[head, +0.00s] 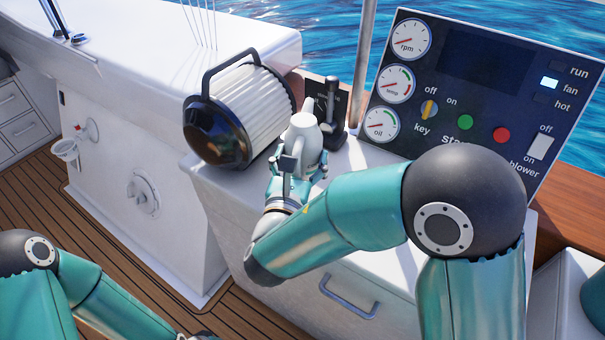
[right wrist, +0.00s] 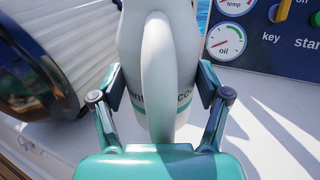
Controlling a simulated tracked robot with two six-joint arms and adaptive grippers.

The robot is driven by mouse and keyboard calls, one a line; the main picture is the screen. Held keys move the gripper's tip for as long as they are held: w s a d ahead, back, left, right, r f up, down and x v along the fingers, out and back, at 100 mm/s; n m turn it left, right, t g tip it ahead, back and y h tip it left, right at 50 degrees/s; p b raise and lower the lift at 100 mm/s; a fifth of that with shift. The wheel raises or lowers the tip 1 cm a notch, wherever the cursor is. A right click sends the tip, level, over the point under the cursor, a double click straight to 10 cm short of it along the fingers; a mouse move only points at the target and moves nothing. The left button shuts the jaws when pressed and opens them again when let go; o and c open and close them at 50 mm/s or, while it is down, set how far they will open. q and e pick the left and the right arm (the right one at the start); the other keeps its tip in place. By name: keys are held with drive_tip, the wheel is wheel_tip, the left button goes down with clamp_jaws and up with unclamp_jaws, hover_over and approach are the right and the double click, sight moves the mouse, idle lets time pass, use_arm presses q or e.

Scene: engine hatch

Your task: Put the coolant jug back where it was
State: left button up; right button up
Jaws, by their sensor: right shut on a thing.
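The coolant jug (head: 304,132) is white with a green printed band. It stands roughly upright over the white counter by the console, just right of the striped cylinder. My right gripper (head: 296,168) is shut on it. In the right wrist view, the fingers press on both sides of the jug (right wrist: 158,60), with its handle facing the camera. Whether its base touches the counter I cannot tell.
A ribbed white cylinder with a dark cap and handle (head: 217,130) lies close left of the jug. A black lever (head: 332,105) stands just behind right. The gauge panel (head: 480,90) rises at the right. Some counter right of the jug is clear.

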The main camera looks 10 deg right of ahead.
sight(302, 173)
use_arm(q)
drive_tip(key=shift+f, duration=0.25)
use_arm(e)
drive_tip(key=shift+f, duration=2.1)
use_arm(q)
drive_tip(key=shift+f+b, duration=0.1)
drive_tip(key=shift+b, duration=0.3)
use_arm(e)
drive_tip(key=shift+f, duration=0.1)
drive_tip(key=o, duration=1.7)
